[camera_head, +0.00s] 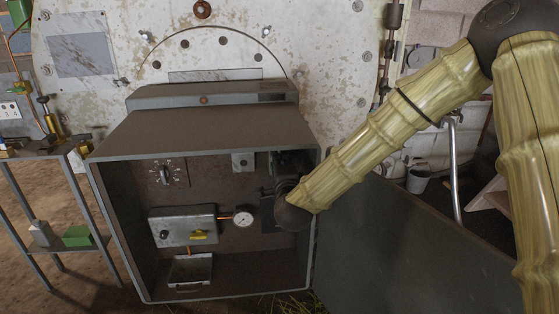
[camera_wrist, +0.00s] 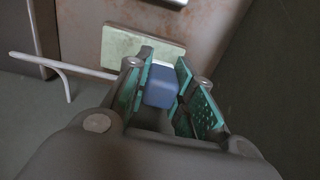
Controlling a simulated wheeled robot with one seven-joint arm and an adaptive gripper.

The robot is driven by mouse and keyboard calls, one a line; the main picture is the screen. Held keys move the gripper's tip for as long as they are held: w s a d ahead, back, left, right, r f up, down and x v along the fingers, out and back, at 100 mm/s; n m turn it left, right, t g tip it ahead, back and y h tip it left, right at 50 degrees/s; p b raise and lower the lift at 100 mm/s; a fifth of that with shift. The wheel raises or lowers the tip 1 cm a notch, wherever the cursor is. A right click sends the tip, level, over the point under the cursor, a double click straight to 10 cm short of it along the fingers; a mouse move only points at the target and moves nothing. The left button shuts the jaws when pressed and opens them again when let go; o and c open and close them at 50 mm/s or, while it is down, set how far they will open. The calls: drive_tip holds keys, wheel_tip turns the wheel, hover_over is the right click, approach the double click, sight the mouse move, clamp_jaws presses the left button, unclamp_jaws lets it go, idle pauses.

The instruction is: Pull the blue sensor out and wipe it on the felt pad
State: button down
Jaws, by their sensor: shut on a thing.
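The blue sensor (camera_wrist: 162,88) shows in the wrist view as a blue block between the teal pads of my gripper (camera_wrist: 165,76). My gripper is shut on it. A pale green rectangular pad (camera_wrist: 122,43), which looks like the felt pad, lies just beyond the sensor against a rusty brown surface. I cannot tell whether the sensor touches it. In the head view my gripper (camera_head: 270,193) is inside the right part of the open grey cabinet (camera_head: 205,128), partly hidden by my wrist. The sensor is hidden there.
The cabinet holds a metal box (camera_head: 183,226) with a dial gauge (camera_head: 243,217), a knob panel (camera_head: 167,173) and a small tray (camera_head: 190,271). Its open door (camera_head: 410,245) is at the right. In the wrist view a pale bent rod (camera_wrist: 62,68) lies left of my gripper.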

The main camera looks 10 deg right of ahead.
drive_tip(key=shift+s, duration=1.4)
